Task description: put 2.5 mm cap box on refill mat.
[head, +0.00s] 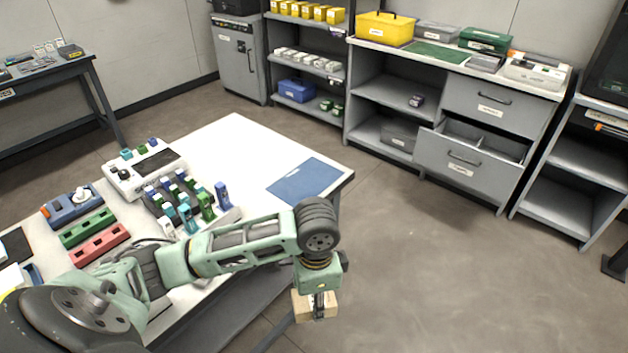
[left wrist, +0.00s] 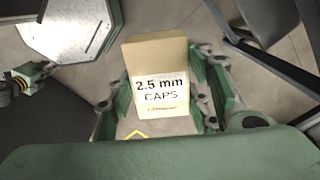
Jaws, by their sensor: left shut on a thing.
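The 2.5 mm cap box (left wrist: 160,60) is a tan carton with a white label reading "2.5 mm CAPS". My left gripper (head: 318,300) is shut on it, with green fingers on both sides in the left wrist view. In the head view the box (head: 302,308) hangs over open floor, off the right front side of the white table. A flat blue mat (head: 304,181) lies bare at the table's right corner, farther back than the gripper. I cannot read any marking on it. A small green and dark part of my right arm shows at the left edge of the left wrist view.
The white table (head: 235,140) holds a rack of several coloured bottles (head: 185,200), a white device (head: 145,167), and green (head: 87,228) and red (head: 98,244) blocks. A drawer (head: 465,160) stands open in the grey cabinet. The floor between is clear.

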